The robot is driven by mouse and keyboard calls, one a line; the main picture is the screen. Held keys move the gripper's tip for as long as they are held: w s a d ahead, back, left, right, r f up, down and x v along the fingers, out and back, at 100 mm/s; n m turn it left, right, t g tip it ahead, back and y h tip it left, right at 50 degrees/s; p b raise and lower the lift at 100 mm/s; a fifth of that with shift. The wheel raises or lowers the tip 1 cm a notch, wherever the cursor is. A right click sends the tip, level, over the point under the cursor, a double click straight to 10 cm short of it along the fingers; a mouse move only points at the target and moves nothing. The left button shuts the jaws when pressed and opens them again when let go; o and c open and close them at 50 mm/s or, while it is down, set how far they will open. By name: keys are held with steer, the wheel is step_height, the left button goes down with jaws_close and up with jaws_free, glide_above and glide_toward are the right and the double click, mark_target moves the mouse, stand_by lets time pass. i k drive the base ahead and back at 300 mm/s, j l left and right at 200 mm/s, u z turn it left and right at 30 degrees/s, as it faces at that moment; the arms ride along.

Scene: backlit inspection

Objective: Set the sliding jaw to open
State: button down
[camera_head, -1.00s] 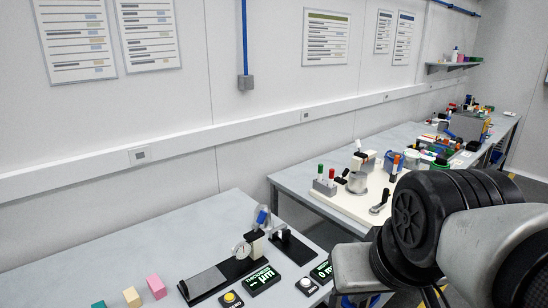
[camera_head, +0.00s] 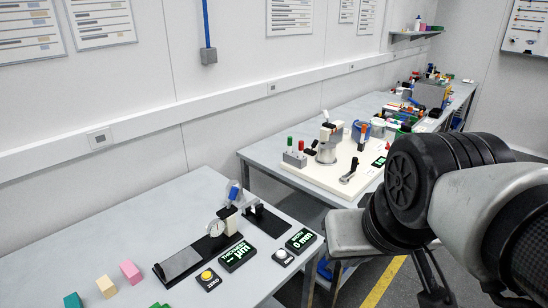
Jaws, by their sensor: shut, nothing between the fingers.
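A small black fixture (camera_head: 267,221) with a low upright block stands at the right of the near bench. It may be the sliding jaw, but it is too small to tell its jaw position. A display (camera_head: 300,240) in front of it reads 0 mm. My arm fills the right side of the view, over the floor and clear of the near bench's fixtures. My gripper's fingertips do not show.
A second display (camera_head: 237,256), a yellow button (camera_head: 207,277) and a white button (camera_head: 283,256) sit at the near bench's front. Pink (camera_head: 131,271), cream (camera_head: 106,286) and teal (camera_head: 73,300) blocks stand at left. A farther bench (camera_head: 262,157) holds a cream board (camera_head: 318,180) with several tools.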

mark_target(256, 208)
steer(key=i+l+u, duration=0.15)
steer(key=l+u, duration=0.15)
steer(key=i+l+u, duration=0.25)
steer(key=l+u, duration=0.3)
